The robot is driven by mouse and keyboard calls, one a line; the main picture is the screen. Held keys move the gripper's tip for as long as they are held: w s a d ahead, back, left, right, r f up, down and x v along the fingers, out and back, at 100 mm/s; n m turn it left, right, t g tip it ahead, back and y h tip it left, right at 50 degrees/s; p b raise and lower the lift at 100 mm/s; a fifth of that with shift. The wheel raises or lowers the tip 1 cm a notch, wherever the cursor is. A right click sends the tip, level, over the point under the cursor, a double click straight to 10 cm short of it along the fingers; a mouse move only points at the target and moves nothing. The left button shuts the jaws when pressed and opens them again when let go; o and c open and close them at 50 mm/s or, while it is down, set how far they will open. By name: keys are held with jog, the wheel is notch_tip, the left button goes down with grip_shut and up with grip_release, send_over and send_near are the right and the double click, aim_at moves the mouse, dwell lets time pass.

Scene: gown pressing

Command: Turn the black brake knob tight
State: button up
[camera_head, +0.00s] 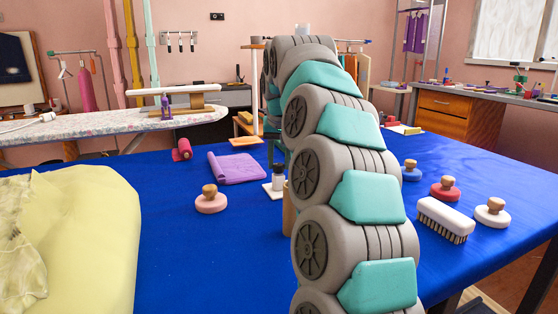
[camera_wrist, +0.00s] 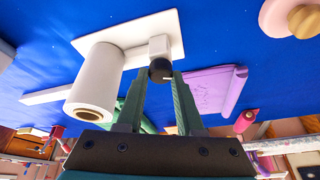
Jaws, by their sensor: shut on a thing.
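The black brake knob (camera_wrist: 160,70) sits on the end of a small white block (camera_wrist: 159,47) in the wrist view. The block stands on a white base plate (camera_wrist: 112,36) beside a white roll (camera_wrist: 95,85) with a tan core. My gripper (camera_wrist: 161,78) is shut on the knob, with one green finger on each side of it. My arm hides the roll and my gripper there.
On the blue table (camera_head: 175,245), a purple cloth (camera_head: 235,167), a red roll (camera_head: 181,150) and a pink round pad (camera_head: 211,203) lie left of the plate. A brush (camera_head: 445,217) and several round pads lie right of my arm. Yellow fabric (camera_head: 90,230) covers the left front.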

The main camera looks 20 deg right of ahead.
grip_shut()
jog(key=shift+w+f+m+h+b, duration=0.15)
jog(key=shift+m+h+b, duration=0.25)
jog(key=shift+m+b, duration=0.6)
jog(key=shift+m, duration=0.6)
jog(key=shift+r, duration=0.2)
jog(key=o, duration=0.6)
grip_release()
